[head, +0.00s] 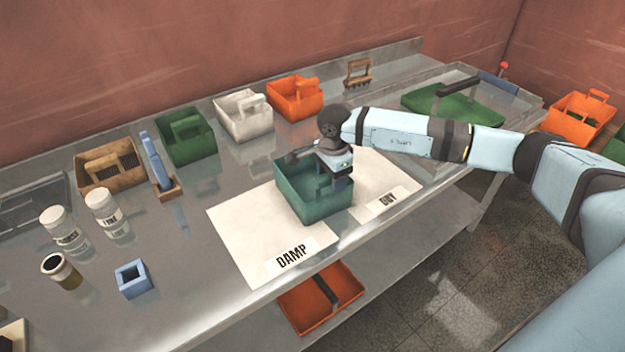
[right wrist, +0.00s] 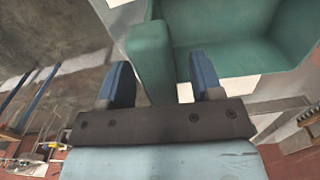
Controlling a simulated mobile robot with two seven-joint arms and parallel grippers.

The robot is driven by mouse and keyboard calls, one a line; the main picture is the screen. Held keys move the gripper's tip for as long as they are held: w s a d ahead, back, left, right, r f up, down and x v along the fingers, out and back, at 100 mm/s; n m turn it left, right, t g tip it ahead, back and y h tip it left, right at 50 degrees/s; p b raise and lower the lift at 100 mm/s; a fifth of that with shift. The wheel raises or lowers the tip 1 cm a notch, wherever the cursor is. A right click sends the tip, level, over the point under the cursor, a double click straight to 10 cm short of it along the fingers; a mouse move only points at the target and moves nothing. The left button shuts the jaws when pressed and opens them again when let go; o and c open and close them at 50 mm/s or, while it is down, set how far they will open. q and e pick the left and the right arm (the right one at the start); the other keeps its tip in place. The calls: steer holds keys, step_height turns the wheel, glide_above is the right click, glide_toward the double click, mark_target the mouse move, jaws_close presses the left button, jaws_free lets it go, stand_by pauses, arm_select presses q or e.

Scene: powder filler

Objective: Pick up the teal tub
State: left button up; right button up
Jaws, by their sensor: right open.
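The teal tub (head: 300,200) stands upright on the steel table, over the right part of the white DAMP sheet (head: 248,235). The white DRY sheet (head: 388,180) lies just right of it. My right gripper (head: 340,178) points down at the tub's right side, its arm coming in from the right. In the right wrist view its two blue fingers (right wrist: 162,82) are apart, and a teal part of the tub (right wrist: 235,60) shows between and beyond them. I cannot tell whether they touch it. The tub's right rim is partly hidden by the gripper. My left gripper is not seen.
A green caddy (head: 186,136), a white caddy (head: 243,115) and an orange caddy (head: 296,98) stand behind. A wooden caddy (head: 108,166), white jars (head: 64,228) and a blue square holder (head: 134,279) are at left. An orange tray (head: 320,297) sits below the table edge.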

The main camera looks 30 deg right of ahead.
steer(key=shift+f, duration=0.75)
steer(key=c, duration=1.1)
steer(key=shift+r, duration=0.1)
